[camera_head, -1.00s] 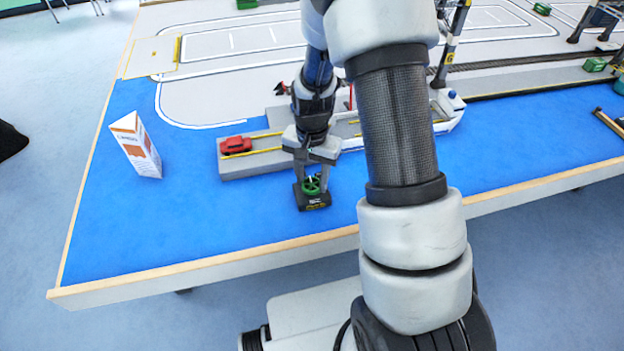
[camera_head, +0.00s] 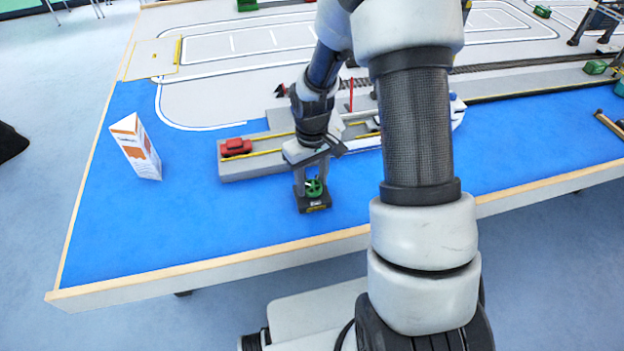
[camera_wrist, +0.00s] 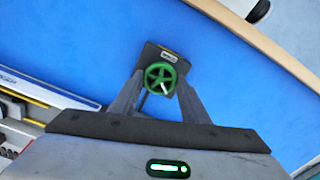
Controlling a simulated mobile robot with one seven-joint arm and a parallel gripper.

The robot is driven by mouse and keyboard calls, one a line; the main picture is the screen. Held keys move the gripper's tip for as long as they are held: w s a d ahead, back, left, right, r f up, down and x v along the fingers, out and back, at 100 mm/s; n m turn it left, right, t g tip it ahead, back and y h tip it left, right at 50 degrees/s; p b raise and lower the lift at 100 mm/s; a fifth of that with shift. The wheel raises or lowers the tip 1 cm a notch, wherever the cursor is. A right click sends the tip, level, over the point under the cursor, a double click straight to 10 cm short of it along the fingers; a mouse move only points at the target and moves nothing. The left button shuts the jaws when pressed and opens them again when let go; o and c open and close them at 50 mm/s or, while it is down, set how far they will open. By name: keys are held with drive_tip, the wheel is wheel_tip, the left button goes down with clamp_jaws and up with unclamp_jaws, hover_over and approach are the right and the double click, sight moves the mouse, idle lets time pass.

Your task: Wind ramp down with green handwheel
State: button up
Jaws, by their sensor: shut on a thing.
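The green handwheel (camera_head: 315,187) sits on a small dark base box (camera_head: 314,203) on the blue table surface, in front of the grey platform. In the wrist view the handwheel (camera_wrist: 160,79) is a spoked green ring with a pale knob. My gripper (camera_head: 311,182) points down at it, and its fingers (camera_wrist: 161,88) are closed in at the wheel. The exact contact is hard to make out. The grey platform (camera_head: 240,172) with yellow lines lies just behind, with a red car (camera_head: 235,147) at its left end. My arm hides part of the platform, and I cannot make out the ramp clearly.
A white and orange carton (camera_head: 136,147) stands on the blue area to the left. The table's wooden edge (camera_head: 200,265) runs along the front. The blue surface left of the handwheel is clear. Crane legs (camera_head: 584,28) stand at the back right.

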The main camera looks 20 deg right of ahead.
drive_tip(key=n, duration=0.3)
drive_tip(key=shift+r+n+p, duration=0.1)
drive_tip(key=shift+n+p, duration=0.2)
drive_tip(key=shift+p, duration=0.1)
drive_tip(key=n+p, duration=0.1)
drive_tip(key=n, duration=0.2)
drive_tip(key=shift+n, duration=0.3)
drive_tip(key=n+p, duration=0.1)
drive_tip(key=n, duration=0.2)
drive_tip(key=shift+r+n+p, duration=0.1)
drive_tip(key=shift+n+p, duration=0.3)
drive_tip(key=n+p, duration=0.2)
drive_tip(key=n, duration=0.1)
drive_tip(key=shift+n, duration=0.3)
drive_tip(key=n+p, duration=0.3)
drive_tip(key=n, duration=0.3)
drive_tip(key=shift+p, duration=0.3)
drive_tip(key=n+p, duration=0.2)
drive_tip(key=n, duration=0.3)
drive_tip(key=shift+p, duration=0.3)
drive_tip(key=o, duration=1.1)
drive_tip(key=shift+c, duration=0.2)
